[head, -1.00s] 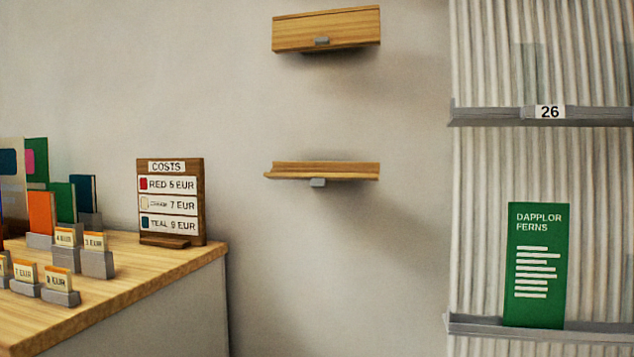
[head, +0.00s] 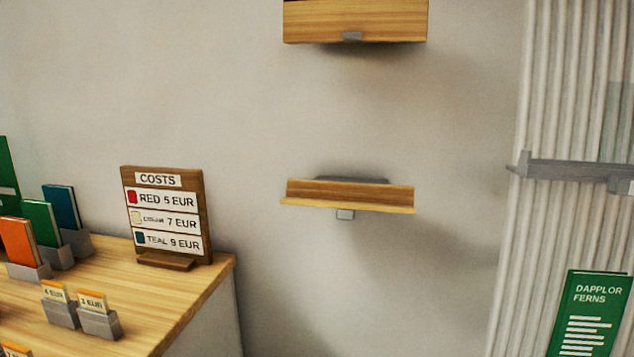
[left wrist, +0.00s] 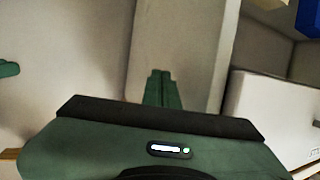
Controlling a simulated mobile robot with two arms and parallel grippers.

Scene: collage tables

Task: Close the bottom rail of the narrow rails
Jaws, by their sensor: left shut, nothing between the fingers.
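Two narrow wooden rails are on the pale wall in the head view, one above the other. The top rail (head: 355,22) shows a broad upright front with a small grey tab at its lower edge; its top is cut off by the frame. My right gripper is in neither view.
A wooden table (head: 190,315) with a costs sign (head: 165,215), booklets and price holders stands at the left. A ribbed panel with a grey ledge (head: 580,170) and a green Dapplor Ferns card (head: 590,315) is at the right. The wall between is clear.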

